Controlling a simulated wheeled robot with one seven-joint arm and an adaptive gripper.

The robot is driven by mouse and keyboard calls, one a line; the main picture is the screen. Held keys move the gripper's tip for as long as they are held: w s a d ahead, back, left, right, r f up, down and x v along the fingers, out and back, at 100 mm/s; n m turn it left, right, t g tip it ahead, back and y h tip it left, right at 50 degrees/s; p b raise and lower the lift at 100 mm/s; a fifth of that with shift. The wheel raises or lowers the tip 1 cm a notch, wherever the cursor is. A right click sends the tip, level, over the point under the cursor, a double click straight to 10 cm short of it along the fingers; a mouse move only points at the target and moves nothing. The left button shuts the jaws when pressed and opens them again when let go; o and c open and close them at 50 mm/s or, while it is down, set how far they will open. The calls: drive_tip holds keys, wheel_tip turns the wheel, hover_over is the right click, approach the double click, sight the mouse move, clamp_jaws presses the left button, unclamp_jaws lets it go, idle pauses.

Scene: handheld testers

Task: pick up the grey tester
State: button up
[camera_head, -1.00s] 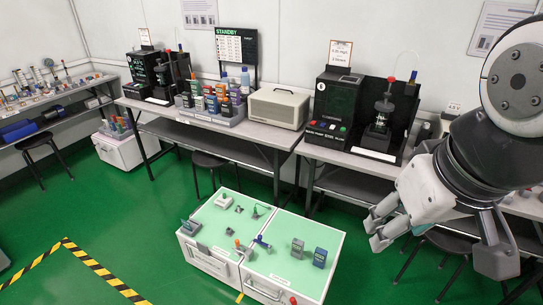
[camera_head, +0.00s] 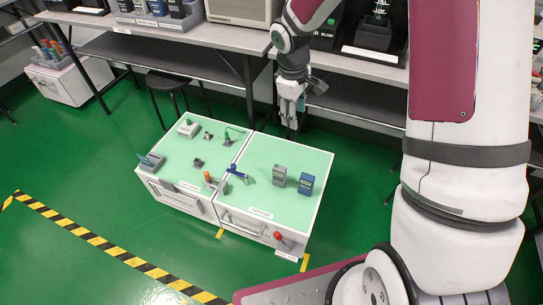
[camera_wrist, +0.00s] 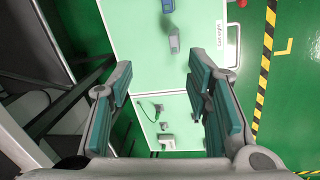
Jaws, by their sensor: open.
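The grey tester (camera_head: 279,175) stands upright on the green top of the right-hand cabinet (camera_head: 262,205). A blue tester (camera_head: 306,184) stands just to its right, with a small gap between them. My gripper (camera_head: 291,115) hangs behind the cabinet's far edge, beyond the grey tester and clear of it. In the wrist view my gripper (camera_wrist: 160,72) is open and empty. The grey tester (camera_wrist: 174,40) shows there beyond the fingertips, and the blue tester (camera_wrist: 168,6) is partly cut off by the top edge.
The left-hand cabinet top (camera_head: 178,165) carries several small fixtures. A blue clamp-like piece (camera_head: 237,173) and an orange-topped piece (camera_head: 209,182) stand near the seam. Workbenches (camera_head: 190,45) run behind, with a black stool (camera_head: 168,85) before them. The right cabinet's front top is mostly bare.

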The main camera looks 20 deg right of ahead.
drive_tip(key=n+y+b, duration=0.1)
drive_tip(key=n+b, duration=0.1)
drive_tip(key=b, duration=0.2)
hover_over(280, 167)
drive_tip(key=shift+g, duration=0.4)
wheel_tip(280, 167, down, 20)
drive_tip(key=shift+d+f, duration=0.1)
drive_tip(key=shift+y, duration=0.3)
wheel_tip(280, 167, down, 9)
drive_tip(key=b, duration=0.3)
drive_tip(key=shift+s+f+b, duration=0.1)
drive_tip(key=shift+f+b, duration=1.1)
drive_tip(key=shift+f, duration=1.75)
clamp_jaws()
